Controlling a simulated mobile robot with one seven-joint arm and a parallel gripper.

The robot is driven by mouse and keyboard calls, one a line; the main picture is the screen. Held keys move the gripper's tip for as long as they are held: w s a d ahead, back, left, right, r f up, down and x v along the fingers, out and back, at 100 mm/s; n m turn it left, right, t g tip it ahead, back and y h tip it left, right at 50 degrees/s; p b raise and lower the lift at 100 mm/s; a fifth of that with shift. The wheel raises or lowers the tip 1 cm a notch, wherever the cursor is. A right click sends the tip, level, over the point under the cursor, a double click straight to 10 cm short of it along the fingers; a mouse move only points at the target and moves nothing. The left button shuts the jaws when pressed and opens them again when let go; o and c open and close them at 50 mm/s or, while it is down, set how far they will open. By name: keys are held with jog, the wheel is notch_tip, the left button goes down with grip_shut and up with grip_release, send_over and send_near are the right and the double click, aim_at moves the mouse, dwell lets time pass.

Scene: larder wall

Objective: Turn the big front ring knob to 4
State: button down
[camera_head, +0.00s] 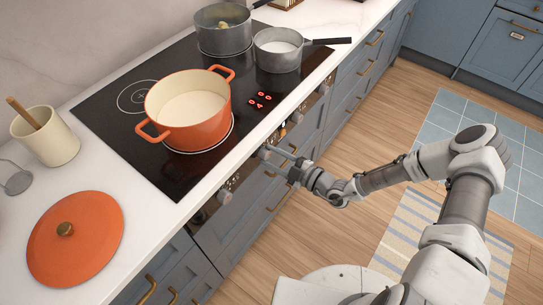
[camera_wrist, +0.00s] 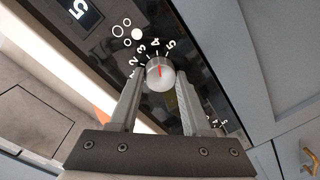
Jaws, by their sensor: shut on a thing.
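The ring knob (camera_wrist: 160,76) is a pale round knob on the dark control panel (camera_wrist: 205,62) in the wrist view. Its red pointer line points up, close to the printed 4, with 3 to its left and 5 to its right. My gripper (camera_wrist: 161,82) has one finger on each side of the knob and is shut on it. In the head view my gripper (camera_head: 266,152) reaches the oven front below the hob edge, and its fingers hide the knob there. Red digits (camera_head: 260,99) glow on the hob (camera_head: 178,178); one looks like a 4.
An orange pot (camera_head: 204,130) stands on the large front ring. Another knob (camera_head: 225,197) lies left of my gripper. An orange lid (camera_head: 85,255) lies on the counter.

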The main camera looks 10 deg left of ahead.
jog(key=shift+c, duration=1.8)
grip_release()
jog(key=f+v, duration=0.1)
jog(key=v, duration=1.6)
jog(key=shift+d+r, duration=0.2)
jog(key=shift+r, duration=0.2)
